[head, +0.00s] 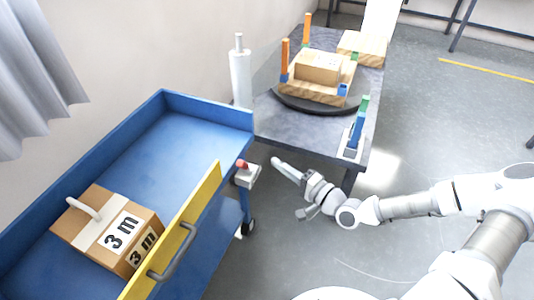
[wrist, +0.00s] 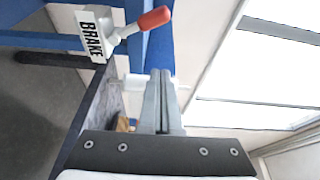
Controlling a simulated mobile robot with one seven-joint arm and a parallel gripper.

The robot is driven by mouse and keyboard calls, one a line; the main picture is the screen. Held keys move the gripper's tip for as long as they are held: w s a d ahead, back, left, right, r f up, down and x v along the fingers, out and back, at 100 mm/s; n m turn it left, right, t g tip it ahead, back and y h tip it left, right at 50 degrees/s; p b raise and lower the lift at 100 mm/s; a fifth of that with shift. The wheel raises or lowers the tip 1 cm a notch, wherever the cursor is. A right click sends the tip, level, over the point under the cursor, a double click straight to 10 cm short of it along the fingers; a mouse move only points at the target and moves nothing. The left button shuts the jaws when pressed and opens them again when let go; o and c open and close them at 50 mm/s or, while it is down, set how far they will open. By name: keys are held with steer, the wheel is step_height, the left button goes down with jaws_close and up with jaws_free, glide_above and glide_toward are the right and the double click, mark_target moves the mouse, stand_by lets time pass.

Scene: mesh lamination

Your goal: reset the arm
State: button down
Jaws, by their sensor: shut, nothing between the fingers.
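My arm reaches in from the right in the head view, with my gripper (head: 277,162) low in front of the grey table (head: 335,150), near the blue cart's corner. In the wrist view my gripper (wrist: 160,74) shows its two grey fingers pressed together with nothing between them. The brake box (wrist: 93,36), labelled BRAKE, and its red-tipped lever (wrist: 152,20) are close by in the wrist view, apart from the fingers. In the head view the brake box (head: 247,178) sits on the cart's right end, left of my gripper.
The blue cart (head: 163,101) with a yellow front edge holds a cardboard box (head: 85,215) marked 3 m. A white roll (head: 240,80) stands behind it. The table bears wooden blocks (head: 318,68), orange posts (head: 285,58) and a blue-green clamp (head: 357,130). Open floor lies at right.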

steer(key=shift+v, duration=0.85)
steer(key=shift+f, duration=0.15)
